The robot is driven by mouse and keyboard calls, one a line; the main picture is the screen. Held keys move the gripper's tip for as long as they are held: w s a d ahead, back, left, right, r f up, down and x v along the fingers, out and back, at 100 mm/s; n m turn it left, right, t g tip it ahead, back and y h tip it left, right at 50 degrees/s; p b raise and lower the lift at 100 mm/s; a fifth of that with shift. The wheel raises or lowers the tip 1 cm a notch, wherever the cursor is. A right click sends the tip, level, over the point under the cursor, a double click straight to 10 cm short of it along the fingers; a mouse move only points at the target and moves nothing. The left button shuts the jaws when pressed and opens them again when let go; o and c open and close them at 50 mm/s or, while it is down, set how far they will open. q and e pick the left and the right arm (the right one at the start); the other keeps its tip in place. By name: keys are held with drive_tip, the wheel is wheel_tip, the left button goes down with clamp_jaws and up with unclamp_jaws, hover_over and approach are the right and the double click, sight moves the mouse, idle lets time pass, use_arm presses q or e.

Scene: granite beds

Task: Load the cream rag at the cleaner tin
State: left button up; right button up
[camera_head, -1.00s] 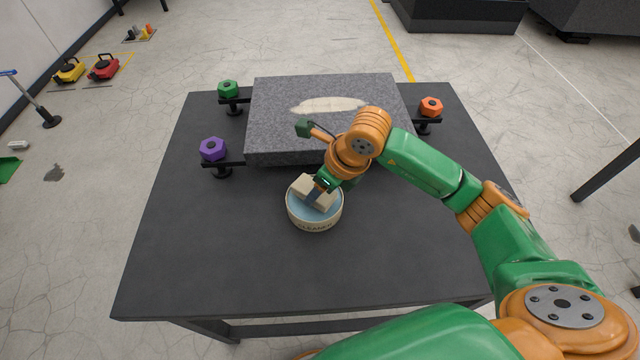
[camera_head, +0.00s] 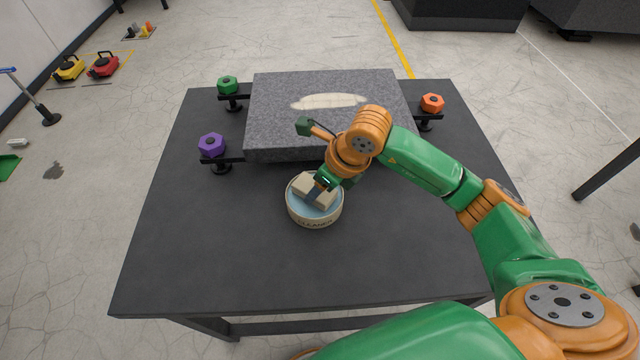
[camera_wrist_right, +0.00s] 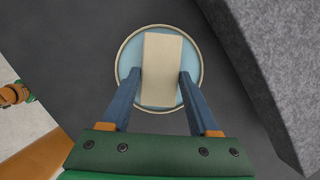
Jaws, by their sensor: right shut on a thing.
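The cleaner tin (camera_head: 314,219) is a round cream tin with a light blue inside. It stands on the dark table in front of the granite bed. The cream rag (camera_head: 312,190) is a block-shaped pad over the tin's opening; whether it touches the blue surface I cannot tell. My right gripper (camera_head: 318,190) is shut on the rag from above. In the right wrist view the rag (camera_wrist_right: 161,70) lies between the two blue fingers (camera_wrist_right: 158,82), with the tin's rim (camera_wrist_right: 121,52) around it. My left gripper is not in view.
The granite bed (camera_head: 280,130) carries a pale smear (camera_head: 328,101) on top. Green (camera_head: 228,85), purple (camera_head: 212,145) and orange (camera_head: 432,103) knobs stand on brackets at its sides. The front and left of the table (camera_head: 230,260) are clear.

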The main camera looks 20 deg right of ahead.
drive_tip(key=shift+f, duration=0.25)
drive_tip(key=o, duration=1.3)
drive_tip(key=shift+c, duration=0.2)
drive_tip(key=c, duration=0.4)
drive_tip(key=shift+o, duration=0.2)
drive_tip(key=shift+r, duration=0.15)
clamp_jaws()
drive_tip(key=shift+b, duration=0.3)
